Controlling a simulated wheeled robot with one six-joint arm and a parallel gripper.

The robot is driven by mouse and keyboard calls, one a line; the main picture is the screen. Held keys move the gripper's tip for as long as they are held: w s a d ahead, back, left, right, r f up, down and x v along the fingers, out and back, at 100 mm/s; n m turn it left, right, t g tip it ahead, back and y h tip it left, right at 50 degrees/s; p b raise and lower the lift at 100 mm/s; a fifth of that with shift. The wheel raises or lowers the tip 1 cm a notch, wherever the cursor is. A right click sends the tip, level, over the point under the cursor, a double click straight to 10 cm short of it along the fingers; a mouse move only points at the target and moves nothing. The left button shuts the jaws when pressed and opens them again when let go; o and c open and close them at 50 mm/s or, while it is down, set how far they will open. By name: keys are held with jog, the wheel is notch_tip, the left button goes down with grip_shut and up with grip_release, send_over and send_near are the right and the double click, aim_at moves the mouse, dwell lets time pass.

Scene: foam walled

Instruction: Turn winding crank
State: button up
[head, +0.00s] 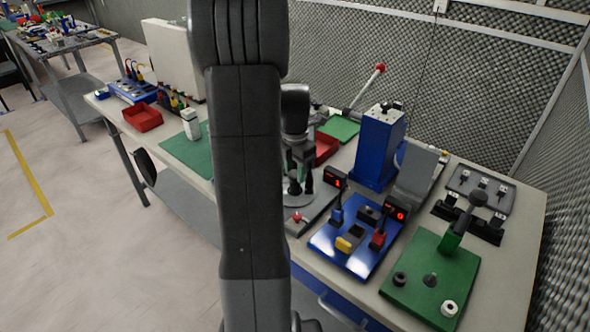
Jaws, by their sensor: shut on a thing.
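My gripper (303,182) points down behind my upright arm link, at the middle of the bench. Its dark fingertips are close together, shut on what appears to be the winding crank's handle; the handle itself is too small and covered to make out. Below the fingers is a pale grey round part (293,188) of the crank unit, on a grey base (318,206) with a red knob (297,217) at its front. My arm link hides the left of this unit. A small red-digit display (336,179) reading 1 stands just right of it.
A blue panel (335,262) with plugs and a display reading 0 lies at right front. A tall blue box (379,147) and a lever with a red ball (380,68) stand behind. A green board (415,290) is far right; grey foam walls close the back and right.

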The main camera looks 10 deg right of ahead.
aim_at(295, 173)
jog(key=shift+w+r+n, duration=0.1)
jog(key=shift+r+n, duration=0.05)
jog(key=shift+n, duration=1.65)
jog(key=shift+n, duration=0.5)
jog(key=o, duration=1)
notch_tip(295, 173, up, 14)
jog(key=shift+f, duration=0.25)
